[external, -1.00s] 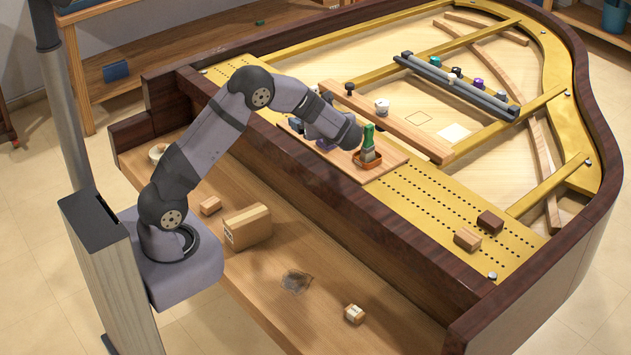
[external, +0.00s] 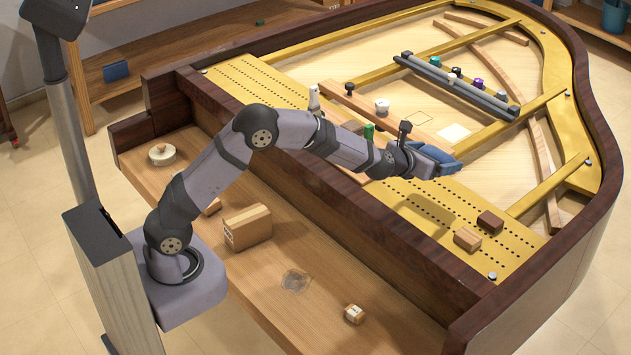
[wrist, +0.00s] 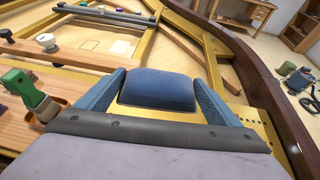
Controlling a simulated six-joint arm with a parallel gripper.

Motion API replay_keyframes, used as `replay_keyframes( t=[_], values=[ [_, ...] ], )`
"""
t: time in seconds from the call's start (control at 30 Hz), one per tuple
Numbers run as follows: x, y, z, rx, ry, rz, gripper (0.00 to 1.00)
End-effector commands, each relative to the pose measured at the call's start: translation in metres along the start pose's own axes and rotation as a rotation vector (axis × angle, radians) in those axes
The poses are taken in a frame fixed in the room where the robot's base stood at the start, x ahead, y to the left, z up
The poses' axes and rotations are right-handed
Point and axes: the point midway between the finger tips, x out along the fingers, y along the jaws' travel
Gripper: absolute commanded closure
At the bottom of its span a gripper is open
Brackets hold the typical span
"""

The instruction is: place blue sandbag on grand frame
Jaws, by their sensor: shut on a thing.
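The blue sandbag (wrist: 157,89) is a dark blue cushion held between the two blue fingers of my gripper (wrist: 157,92) in the wrist view. In the external view my gripper (external: 432,160) holds the sandbag (external: 445,169) up in the air, apart from the frame below. The grand frame (external: 453,203) is a gold metal plate with rows of dark holes and gold struts inside the piano's dark wooden rim. A shadow falls on the plate below and left of the bag. My gripper's fingers are partly hidden in the external view.
A wooden tray with a green-handled tool (wrist: 22,90) is left of my gripper. Two small wooden blocks (external: 467,239) (external: 490,222) sit on the plate at the right. A wooden rail (external: 395,123) and a grey rail (external: 457,87) with knobs lie beyond. The plate between the tray and blocks looks clear.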

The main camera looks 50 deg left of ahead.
Motion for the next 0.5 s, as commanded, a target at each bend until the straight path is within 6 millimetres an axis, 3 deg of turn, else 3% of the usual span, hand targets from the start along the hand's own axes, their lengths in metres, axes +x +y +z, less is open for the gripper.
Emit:
replay_keyframes(
  t=[0.1, 0.2, 0.37, 0.5],
  values=[
    [0.000, -0.020, -0.005, 0.022, -0.005, -0.053, 0.52],
    [-0.001, -0.027, -0.007, 0.029, -0.005, -0.074, 0.52],
    [-0.001, -0.030, -0.008, 0.034, -0.004, -0.083, 0.52],
    [0.004, -0.030, -0.020, 0.034, -0.001, -0.081, 0.52]
  ],
)
